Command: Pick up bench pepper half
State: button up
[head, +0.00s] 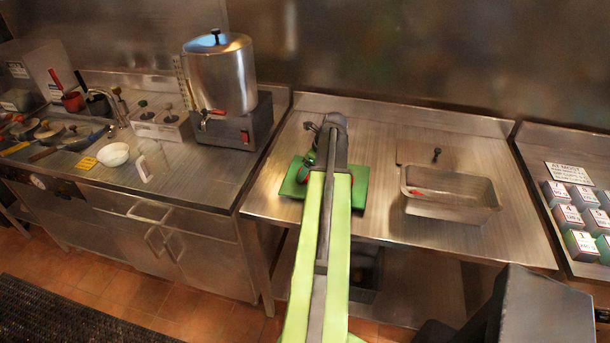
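A green board (361,186) lies on the steel bench, its middle covered by my arm. A small red piece (303,174), which looks like a pepper half, shows at the board's left side, just left of my arm. Another small red piece (417,192) shows in a steel pan (455,206) to the right; I cannot tell what it is. My arm reaches out over the board. My gripper (312,150) is at its far end, close to the red piece by the board, mostly hidden by the arm. Its fingers are too small and covered to read.
A steel urn (219,78) on a dark base stands left of the board. A white bowl (113,154) and a clear container (149,163) sit on the left counter. Labelled blocks (582,219) stand at far right. Bare bench lies right of the pan and in front of it.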

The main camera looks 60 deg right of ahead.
jog(key=shift+r, duration=0.1)
jog(key=r+p, duration=0.5)
jog(key=shift+s+d, duration=0.1)
jog(key=shift+s, duration=0.25)
jog(key=s+d+r+p, duration=0.3)
jog(key=s+r+p, duration=0.2)
jog(key=s, duration=0.5)
jog(key=shift+s+r+p, duration=0.25)
jog(key=shift+r+p, duration=0.15)
jog(key=shift+p, duration=0.1)
